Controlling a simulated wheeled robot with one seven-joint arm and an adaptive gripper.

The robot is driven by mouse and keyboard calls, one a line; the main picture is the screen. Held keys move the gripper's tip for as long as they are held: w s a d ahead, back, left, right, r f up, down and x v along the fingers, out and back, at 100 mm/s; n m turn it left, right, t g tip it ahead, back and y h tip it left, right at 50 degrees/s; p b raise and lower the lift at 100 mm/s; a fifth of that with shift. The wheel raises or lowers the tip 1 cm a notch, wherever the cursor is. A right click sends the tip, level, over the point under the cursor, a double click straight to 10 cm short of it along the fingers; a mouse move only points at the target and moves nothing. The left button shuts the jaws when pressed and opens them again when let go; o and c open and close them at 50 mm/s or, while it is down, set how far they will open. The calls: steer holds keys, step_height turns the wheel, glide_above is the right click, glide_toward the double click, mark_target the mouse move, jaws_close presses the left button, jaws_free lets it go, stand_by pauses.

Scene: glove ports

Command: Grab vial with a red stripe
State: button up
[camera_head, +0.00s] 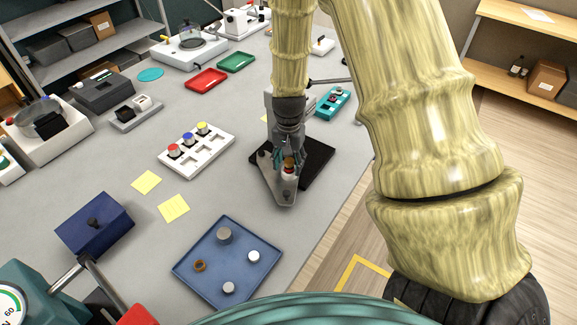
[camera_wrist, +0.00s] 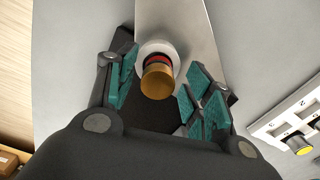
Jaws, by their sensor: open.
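In the head view my gripper (camera_head: 287,157) reaches down over the vial from above. Whether either pad touches the vial I cannot tell.
A white rack (camera_head: 196,152) with red-, blue- and yellow-topped vials stands to the left. A blue tray (camera_head: 228,262) with small round parts lies in front. A teal rack (camera_head: 333,102) is behind at the right. Bare table lies between the tray and the metal plate.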

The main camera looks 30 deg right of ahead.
steer(key=shift+f, duration=0.1)
steer(key=shift+s+r, duration=0.2)
steer(key=shift+s, duration=0.15)
steer(key=shift+c, duration=0.3)
steer(key=shift+w+f, duration=0.15)
steer(key=shift+w, duration=0.1)
steer(key=c, duration=0.7)
steer(key=shift+s, duration=0.15)
steer(key=c, duration=0.3)
